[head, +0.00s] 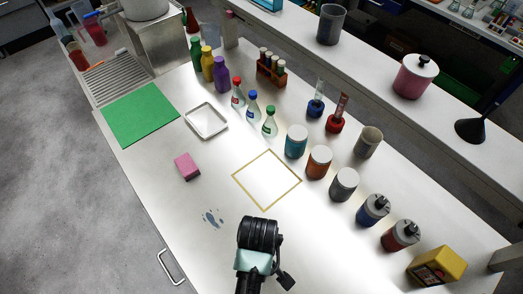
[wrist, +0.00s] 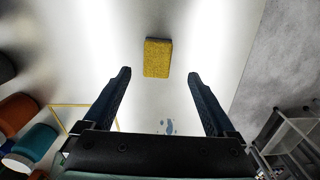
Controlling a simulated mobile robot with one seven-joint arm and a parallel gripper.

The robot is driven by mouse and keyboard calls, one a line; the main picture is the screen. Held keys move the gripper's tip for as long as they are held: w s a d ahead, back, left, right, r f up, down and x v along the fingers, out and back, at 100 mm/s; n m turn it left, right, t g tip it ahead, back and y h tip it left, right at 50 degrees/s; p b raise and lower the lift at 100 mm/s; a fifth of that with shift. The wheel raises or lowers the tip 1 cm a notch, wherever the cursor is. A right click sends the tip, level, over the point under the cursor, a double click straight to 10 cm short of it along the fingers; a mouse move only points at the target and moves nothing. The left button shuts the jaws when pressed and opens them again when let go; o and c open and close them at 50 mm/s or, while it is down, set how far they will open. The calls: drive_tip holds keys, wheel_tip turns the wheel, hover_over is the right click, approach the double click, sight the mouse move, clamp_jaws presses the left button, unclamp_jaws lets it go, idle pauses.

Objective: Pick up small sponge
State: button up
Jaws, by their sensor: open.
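In the head view a small pink sponge (head: 187,166) lies on the steel bench, left of a yellow-outlined square (head: 266,180). In the wrist view, a yellow block with a dark edge (wrist: 158,57) lies at the matching place; its colour differs, and it appears to be the same sponge. My gripper (wrist: 158,77) is open and empty, with the block ahead of and between its fingertips in the picture, not touching them. In the head view my dark wrist is at the bottom middle, right of and nearer than the sponge; the fingertips are hard to make out there.
A blue stain (head: 212,217) marks the bench between sponge and wrist. A green mat (head: 138,114) and white tray (head: 206,121) lie beyond the sponge. Several bottles and jars (head: 319,161) line the right side, below a raised shelf. The bench around the sponge is clear.

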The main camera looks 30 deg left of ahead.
drive_tip(key=shift+w+d+f, duration=0.1)
drive_tip(key=shift+f, duration=1.7)
drive_tip(key=shift+w+f, duration=0.1)
drive_tip(key=shift+f, duration=1.7)
drive_tip(key=c, duration=1.4)
drive_tip(key=shift+r, duration=5.05)
